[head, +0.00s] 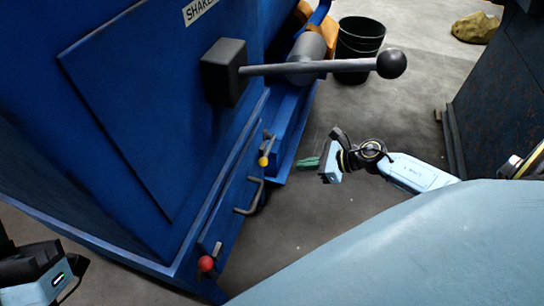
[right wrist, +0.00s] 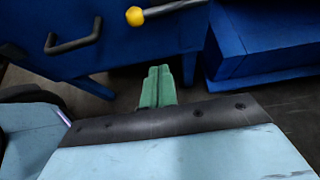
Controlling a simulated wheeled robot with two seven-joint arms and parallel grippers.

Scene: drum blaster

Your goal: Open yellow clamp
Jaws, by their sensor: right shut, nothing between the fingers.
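The yellow clamp shows as a small lever with a yellow ball knob (head: 263,161) on the side of the blue machine in the head view. In the right wrist view its yellow knob (right wrist: 135,16) is at the top, on a metallic rod running right. My right gripper (head: 307,162) is shut and empty, a short way right of the knob and apart from it. Its green fingers (right wrist: 158,86) are pressed together below the knob in the right wrist view. Part of my left arm shows at the lower left of the head view; its fingers are not visible.
The blue machine (head: 110,120) fills the left. A long lever with a black ball (head: 391,64) juts out above my right gripper. A dark handle (head: 250,197) and a red knob (head: 206,263) sit below the yellow one. A black bucket (head: 360,45) stands behind.

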